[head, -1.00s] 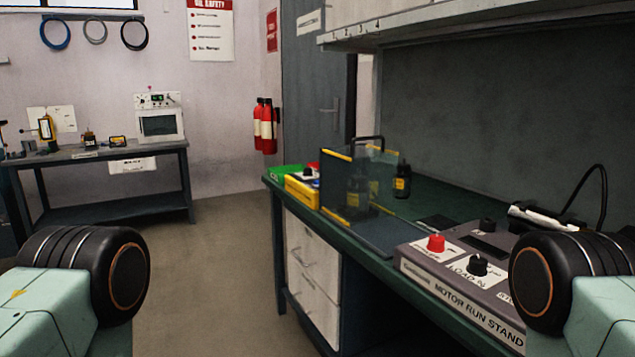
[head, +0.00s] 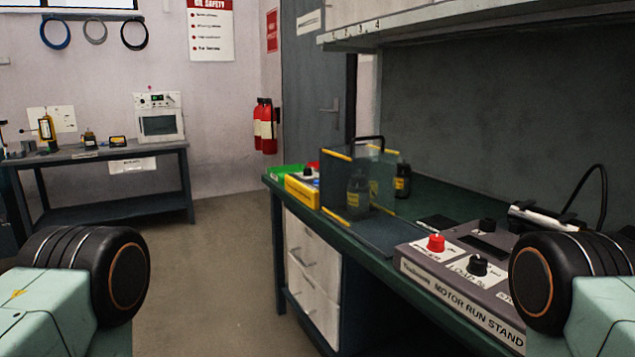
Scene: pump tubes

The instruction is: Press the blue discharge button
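I see no blue discharge button that I can make out in the head view. The motor run stand (head: 415,262) is a grey box at the front right of the green bench, with a red button (head: 436,243) and a black knob (head: 477,265) on top. Its right part is hidden behind my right arm. My arm links show at the lower left and lower right, but neither gripper is in view.
The green workbench (head: 376,256) runs along the right and carries a clear guard box with yellow edges (head: 372,180), dark bottles, a yellow box (head: 302,191) and a green bin (head: 284,178). A second bench (head: 95,152) stands at the back left. The floor (head: 215,270) between is clear.

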